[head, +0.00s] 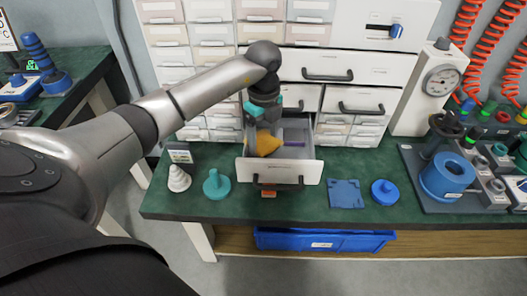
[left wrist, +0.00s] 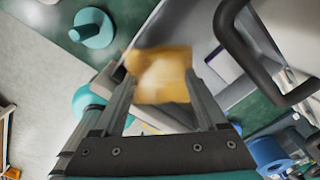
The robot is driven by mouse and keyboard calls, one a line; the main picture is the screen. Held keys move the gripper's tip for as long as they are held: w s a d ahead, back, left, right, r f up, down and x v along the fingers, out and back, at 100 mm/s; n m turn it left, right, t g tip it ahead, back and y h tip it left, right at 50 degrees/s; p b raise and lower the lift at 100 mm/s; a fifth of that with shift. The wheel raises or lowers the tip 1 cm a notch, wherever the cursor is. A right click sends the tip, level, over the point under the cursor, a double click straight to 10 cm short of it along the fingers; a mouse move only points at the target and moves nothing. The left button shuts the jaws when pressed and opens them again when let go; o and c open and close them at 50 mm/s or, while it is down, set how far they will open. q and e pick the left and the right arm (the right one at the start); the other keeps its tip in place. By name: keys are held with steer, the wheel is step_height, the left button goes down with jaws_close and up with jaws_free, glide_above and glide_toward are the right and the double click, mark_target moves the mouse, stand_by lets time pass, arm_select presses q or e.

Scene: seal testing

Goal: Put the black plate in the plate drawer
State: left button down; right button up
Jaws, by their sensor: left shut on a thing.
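My left gripper (head: 263,125) is shut on a yellow-orange piece (head: 267,143), which is over or inside an open drawer (head: 305,172) of the white cabinet. In the left wrist view, the yellow piece (left wrist: 163,62) is between the two fingers of the left gripper (left wrist: 160,88) and looks blurred. A purple thing (head: 295,144) lies in the drawer beside it. I cannot make out a black plate in either view. A flat blue square plate (head: 346,194) lies on the green bench to the right of the drawer. My right gripper is not in view.
A blue knobbed disc (head: 385,192) is to the right. A dial gauge (head: 441,79) and a grey fixture tray (head: 424,202) are farther right. A blue bin (head: 325,240) sits below the bench.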

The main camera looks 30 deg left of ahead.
mark_target(264, 142)
arm_select(q)
steer(key=shift+f, duration=0.7)
steer(key=shift+f+b, duration=0.7)
steer(key=shift+f, duration=0.6)
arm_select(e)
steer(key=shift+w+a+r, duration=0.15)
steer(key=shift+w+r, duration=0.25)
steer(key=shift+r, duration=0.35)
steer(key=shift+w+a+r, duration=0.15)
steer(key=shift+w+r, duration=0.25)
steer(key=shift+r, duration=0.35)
arm_select(q)
steer(key=shift+f, duration=0.1)
steer(key=shift+c, duration=1)
jaws_free()
steer(key=shift+f, duration=0.1)
steer(key=shift+r, duration=0.5)
step_height(264, 142, up, 10)
steer(key=p, duration=0.4)
steer(key=shift+f, duration=0.25)
steer(key=shift+r+p, duration=0.35)
steer(key=shift+r, duration=0.55)
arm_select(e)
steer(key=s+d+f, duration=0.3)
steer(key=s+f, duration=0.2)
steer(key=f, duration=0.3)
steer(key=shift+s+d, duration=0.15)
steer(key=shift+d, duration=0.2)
